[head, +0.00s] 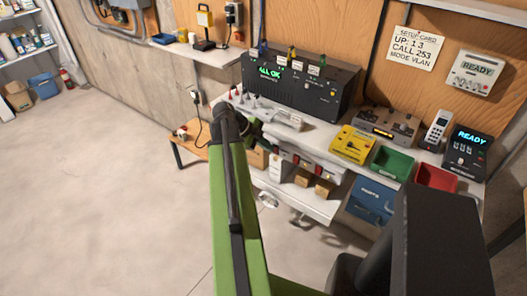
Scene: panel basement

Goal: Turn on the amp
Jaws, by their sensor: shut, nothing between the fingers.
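No readable label marks any device as the amp, so I cannot tell which one it is. A large black unit (300,88) with a green "ALL OK" display stands at the back of the bench, with tagged coloured pieces on top. A smaller black device (467,150) with a blue "READY" display stands at the bench's right end. My green arm reaches up the middle of the head view to a dark joint at the bench's left front. A short green part shows just beyond it. My gripper cannot be made out there.
The white bench (330,130) also holds a yellow box (352,145), a green bin (392,163), a red bin (436,179) and a handset (436,130). A low wooden stand (190,150) is left of the arm. Open concrete floor (100,200) lies at left.

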